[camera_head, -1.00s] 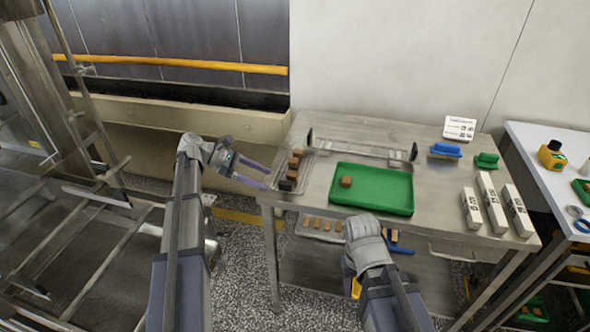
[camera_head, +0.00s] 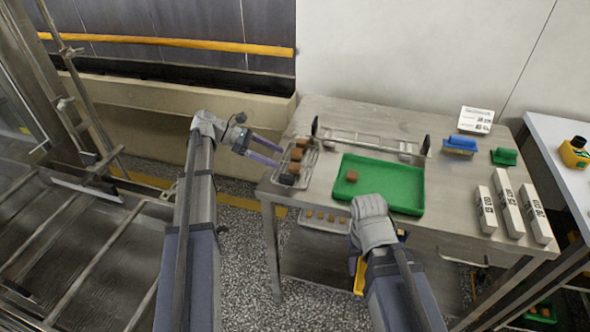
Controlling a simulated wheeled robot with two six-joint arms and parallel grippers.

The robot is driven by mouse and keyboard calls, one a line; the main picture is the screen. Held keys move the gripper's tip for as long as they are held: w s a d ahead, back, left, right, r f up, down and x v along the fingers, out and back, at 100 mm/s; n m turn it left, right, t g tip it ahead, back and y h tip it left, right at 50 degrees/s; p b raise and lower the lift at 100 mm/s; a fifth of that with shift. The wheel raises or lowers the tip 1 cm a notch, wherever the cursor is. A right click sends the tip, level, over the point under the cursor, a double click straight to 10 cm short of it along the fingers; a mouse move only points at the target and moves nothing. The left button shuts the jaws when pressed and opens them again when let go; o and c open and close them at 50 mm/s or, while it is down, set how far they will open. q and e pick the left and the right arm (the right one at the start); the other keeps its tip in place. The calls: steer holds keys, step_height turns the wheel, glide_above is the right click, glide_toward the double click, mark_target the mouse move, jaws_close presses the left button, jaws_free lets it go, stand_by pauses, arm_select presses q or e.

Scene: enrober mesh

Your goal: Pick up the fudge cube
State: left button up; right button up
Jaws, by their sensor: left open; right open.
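Several brown cubes (camera_head: 296,154) sit in a row on a small metal tray (camera_head: 309,164) at the table's left end, with a dark block (camera_head: 287,180) at the near end. Another brown cube (camera_head: 352,176) lies alone in the green tray (camera_head: 395,178), near its left side. I cannot tell which one is the fudge cube. My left gripper (camera_head: 280,156) is open and empty, its two purple fingers pointing right at the small tray's left edge, beside the row of cubes. My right arm's grey wrist shows in front of the green tray; its fingers are hidden.
A metal frame (camera_head: 368,140) stands behind the green tray. More brown pieces (camera_head: 325,216) lie on a lower tray.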

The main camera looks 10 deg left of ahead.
mark_target(292, 166)
arm_select(q)
steer(key=shift+d+f, duration=0.25)
steer(key=shift+d, duration=0.15)
steer(key=shift+d+f+b, duration=0.35)
steer(key=shift+d, duration=0.05)
steer(key=b+x, duration=0.2)
steer(key=x, duration=0.2)
steer(key=shift+s+f, duration=0.1)
steer(key=shift+s, duration=0.05)
steer(key=shift+d, duration=0.1)
steer(key=shift+c, duration=0.4)
steer(key=c, duration=1.1)
